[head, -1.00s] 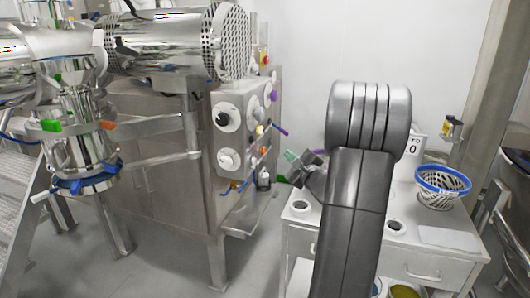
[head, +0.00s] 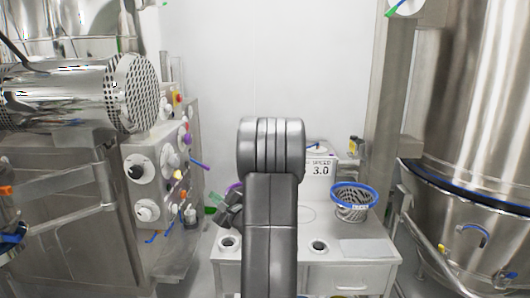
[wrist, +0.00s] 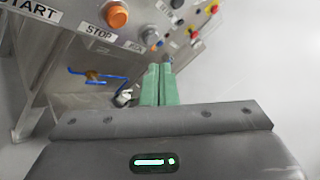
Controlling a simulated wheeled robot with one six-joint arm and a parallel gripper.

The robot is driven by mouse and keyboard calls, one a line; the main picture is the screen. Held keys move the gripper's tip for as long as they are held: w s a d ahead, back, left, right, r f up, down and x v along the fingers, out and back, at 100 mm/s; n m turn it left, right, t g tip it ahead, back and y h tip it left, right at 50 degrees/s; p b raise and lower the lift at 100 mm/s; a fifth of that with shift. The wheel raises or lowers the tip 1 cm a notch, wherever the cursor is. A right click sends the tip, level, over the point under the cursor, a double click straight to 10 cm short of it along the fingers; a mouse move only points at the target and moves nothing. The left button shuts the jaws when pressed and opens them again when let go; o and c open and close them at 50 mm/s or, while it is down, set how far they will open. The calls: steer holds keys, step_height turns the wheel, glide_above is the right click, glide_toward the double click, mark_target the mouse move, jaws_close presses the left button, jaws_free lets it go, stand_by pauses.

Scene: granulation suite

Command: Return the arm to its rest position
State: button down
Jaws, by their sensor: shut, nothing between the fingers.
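My gripper (wrist: 160,85) shows in the wrist view with its two green fingers together and nothing between them. In the head view my arm rises in front of the white bench, and its raised grey links hide part of the bench top. My gripper (head: 213,207) shows only in part there, left of the arm, with a green fingertip pointing left toward the machine's control panel (head: 155,180). It looks apart from the panel.
The white bench (head: 365,275) holds a blue-rimmed basket (head: 353,202) and a display reading 3.0 (head: 320,170). A perforated steel drum (head: 130,93) is at left. A large steel vessel (head: 475,110) stands at right. The wall behind is bare.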

steer(key=shift+d, duration=1.25)
steer(key=a, duration=0.6)
steer(key=shift+r+b, duration=0.25)
steer(key=shift+b, duration=0.1)
steer(key=shift+w+a+p, duration=0.1)
steer(key=shift+a+p, duration=0.05)
steer(key=shift+p, duration=0.75)
